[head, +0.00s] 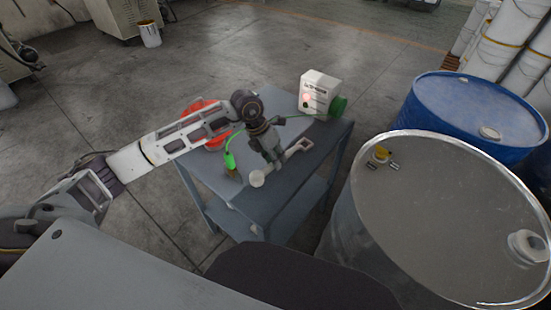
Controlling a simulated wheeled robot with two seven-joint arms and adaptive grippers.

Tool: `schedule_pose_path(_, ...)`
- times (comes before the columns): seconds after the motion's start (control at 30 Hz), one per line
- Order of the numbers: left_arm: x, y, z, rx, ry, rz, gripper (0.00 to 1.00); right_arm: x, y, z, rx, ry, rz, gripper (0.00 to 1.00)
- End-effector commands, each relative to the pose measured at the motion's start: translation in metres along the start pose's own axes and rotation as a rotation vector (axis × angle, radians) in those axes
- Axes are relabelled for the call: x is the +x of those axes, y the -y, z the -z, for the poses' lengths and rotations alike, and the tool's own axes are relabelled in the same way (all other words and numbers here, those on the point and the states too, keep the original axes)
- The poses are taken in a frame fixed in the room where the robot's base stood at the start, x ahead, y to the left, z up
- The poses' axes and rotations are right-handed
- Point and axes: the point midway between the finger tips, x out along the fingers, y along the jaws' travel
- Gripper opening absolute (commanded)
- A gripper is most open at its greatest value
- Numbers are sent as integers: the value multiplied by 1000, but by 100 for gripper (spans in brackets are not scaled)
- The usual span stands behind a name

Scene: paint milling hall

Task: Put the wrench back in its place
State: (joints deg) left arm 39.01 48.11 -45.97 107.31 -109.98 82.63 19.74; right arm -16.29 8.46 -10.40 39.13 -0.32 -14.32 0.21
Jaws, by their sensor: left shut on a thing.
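The wrench (300,147) is a pale grey tool with a broad end at upper right and a rounded end (257,179) at lower left. My left gripper (274,163) reaches down over the small blue-grey table (238,193) and is shut on the wrench near its middle. The gripper hides part of the handle. I cannot tell whether the wrench touches the tabletop or is just above it. My right gripper is not in view.
A green cable runs to a green clamp (229,160). A red object (212,143) is partly behind my arm. A steel drum (450,200) and blue drum (470,105) stand right.

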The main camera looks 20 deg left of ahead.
Motion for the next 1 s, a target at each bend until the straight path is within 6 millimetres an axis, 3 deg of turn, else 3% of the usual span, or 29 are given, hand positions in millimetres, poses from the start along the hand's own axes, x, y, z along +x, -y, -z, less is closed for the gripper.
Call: schedule_pose_path(1.0, 9, -2, 1, 0, 2, 0, 0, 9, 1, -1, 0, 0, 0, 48)
